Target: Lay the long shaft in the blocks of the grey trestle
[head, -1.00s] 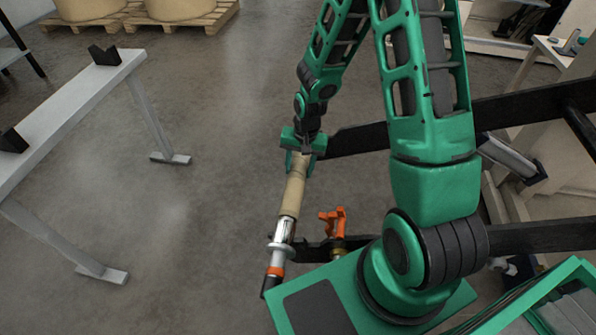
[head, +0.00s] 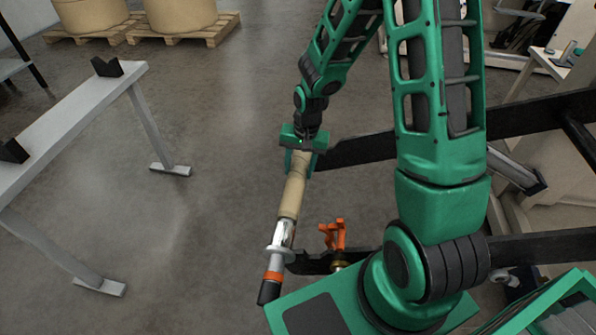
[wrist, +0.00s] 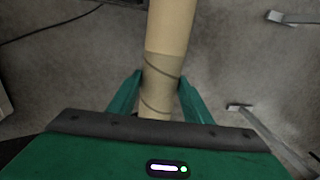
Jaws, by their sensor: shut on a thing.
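The long shaft (head: 282,236) hangs in my gripper (head: 302,152) in the head view. It has a tan sleeve, a silver collar, an orange ring and a black end that points toward the bottom of the picture. In the wrist view my gripper (wrist: 158,92) has a green finger on each side of the tan sleeve (wrist: 170,45) and is shut on it. The grey trestle (head: 75,118) stands at the left, apart from the shaft. Two black blocks sit on its top beam, a far one (head: 107,68) and a near one (head: 12,151).
Bare floor (head: 215,200) lies between the trestle and the shaft. Black machine arms (head: 375,148) with an orange-handled part (head: 333,236) are just right of the shaft. Rolls on pallets (head: 185,28) stand at the back left. A small white table (head: 545,62) is at the back right.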

